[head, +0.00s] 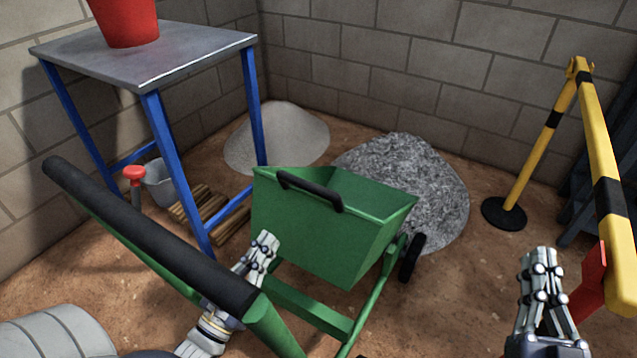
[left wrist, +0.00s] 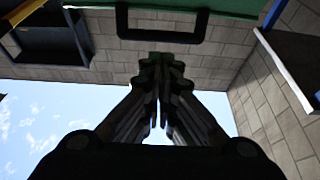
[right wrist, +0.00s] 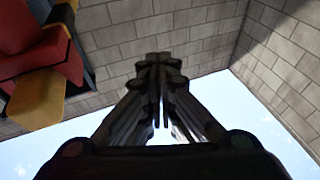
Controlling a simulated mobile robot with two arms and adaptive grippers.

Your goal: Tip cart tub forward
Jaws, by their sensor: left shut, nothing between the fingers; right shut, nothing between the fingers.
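The green cart tub (head: 320,235) sits upright on its green frame in the middle of the head view. A black handle (head: 308,190) runs along its near rim; this handle also shows at the top of the left wrist view (left wrist: 162,38). The cart's push bar with a black grip (head: 150,235) crosses the left foreground. My left gripper (head: 268,240) is shut and empty, at the tub's near face, below the handle; I cannot tell if it touches. My right gripper (head: 540,255) is shut and empty, to the right of the cart and apart from it.
A grey gravel heap (head: 405,185) lies behind the cart, with a paler heap (head: 280,135) further back. A blue-legged table (head: 150,55) with a red bucket (head: 125,20) stands at left. A yellow-black barrier (head: 603,150) stands at right, close to my right gripper.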

